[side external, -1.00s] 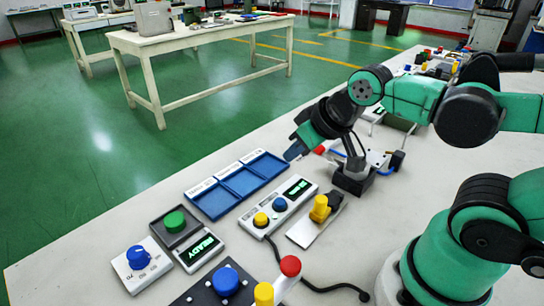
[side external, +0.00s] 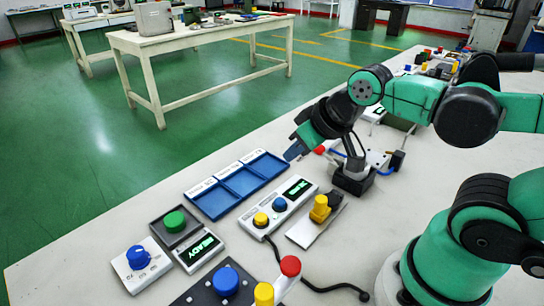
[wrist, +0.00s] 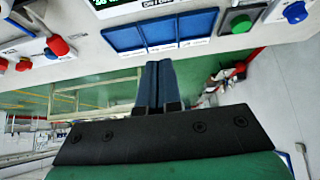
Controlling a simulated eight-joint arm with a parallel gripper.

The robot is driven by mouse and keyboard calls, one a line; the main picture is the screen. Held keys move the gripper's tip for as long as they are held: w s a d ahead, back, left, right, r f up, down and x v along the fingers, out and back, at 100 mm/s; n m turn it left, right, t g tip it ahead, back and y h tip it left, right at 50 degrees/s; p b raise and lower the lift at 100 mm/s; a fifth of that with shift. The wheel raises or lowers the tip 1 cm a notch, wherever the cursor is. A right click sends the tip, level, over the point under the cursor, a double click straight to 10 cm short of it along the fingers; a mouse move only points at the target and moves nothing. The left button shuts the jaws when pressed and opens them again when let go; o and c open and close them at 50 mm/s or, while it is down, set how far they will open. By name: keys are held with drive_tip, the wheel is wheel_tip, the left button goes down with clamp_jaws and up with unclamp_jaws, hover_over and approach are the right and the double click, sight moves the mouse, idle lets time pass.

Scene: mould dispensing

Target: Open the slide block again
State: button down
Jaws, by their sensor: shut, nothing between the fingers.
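My gripper (side external: 296,151) is closed and empty, held above the far edge of the white bench. Its two blue-grey fingers lie together in the wrist view (wrist: 158,82). A white fixture (side external: 376,159) with a black block (side external: 353,180), a blue hose and a red tip (side external: 320,150) stands right of the fingertips, partly behind my wrist. I cannot tell which part is the slide block or whether it is open. In the wrist view a red knob (wrist: 58,46) sits at the left, apart from the fingers.
A blue compartment tray (side external: 238,184), a display box (side external: 278,207) with yellow and blue knobs and a yellow-handled piece (side external: 319,208) on a plate lie in front. A green button (side external: 174,222) and blue dial (side external: 138,257) are at front left. A black cable crosses the bench.

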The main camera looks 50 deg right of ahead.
sight(322, 198)
drive_tip(key=c, duration=1.1)
unclamp_jaws()
drive_tip(key=o, duration=0.3)
drive_tip(key=shift+s+d+f+g, duration=0.15)
drive_tip(key=shift+d+f+g, duration=0.15)
drive_tip(key=shift+g, duration=0.2)
drive_tip(key=shift+o, duration=1.1)
drive_tip(key=s+f+g, duration=0.1)
drive_tip(key=s+d+f+n+g, duration=0.1)
drive_tip(key=g, duration=0.1)
drive_tip(key=s+d+f+n+g, duration=0.1)
drive_tip(key=f+g, duration=0.1)
drive_tip(key=shift+d, duration=0.2)
drive_tip(key=shift+s+d+f+n+g, duration=0.15)
drive_tip(key=shift+s+f+n+g, duration=0.25)
drive_tip(key=shift+g, duration=0.2)
drive_tip(key=shift+f, duration=2.65)
clamp_jaws()
